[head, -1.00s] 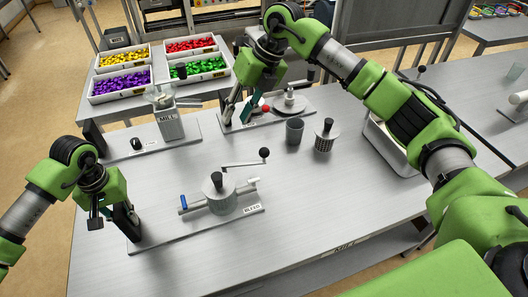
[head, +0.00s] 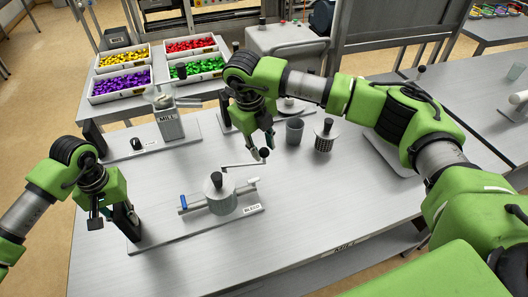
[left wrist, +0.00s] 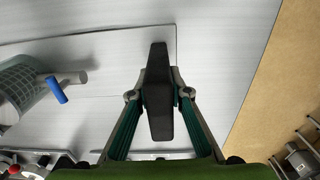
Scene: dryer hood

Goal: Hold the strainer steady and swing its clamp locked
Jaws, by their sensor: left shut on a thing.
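The strainer (head: 222,201) is a grey round pot with a black knob on its lid, on a labelled base plate (head: 165,237). A crank-like lever (head: 240,164) ending in a black ball (head: 264,153) reaches to its upper right; I take it for the clamp. A blue-tipped rod (head: 184,201) sticks out left and shows in the left wrist view (left wrist: 57,90). My left gripper (head: 127,216) is shut on the black upright block (left wrist: 159,95) at the plate's left end. My right gripper (head: 257,145) hangs just above the black ball; its fingers are too dark to judge.
The mill (head: 171,124) stands on its own plate behind. A grey cup (head: 294,131) and a perforated cylinder with a black knob (head: 325,135) stand right of my right gripper. Bins of coloured pieces (head: 120,84) are at the back left. The front table surface is clear.

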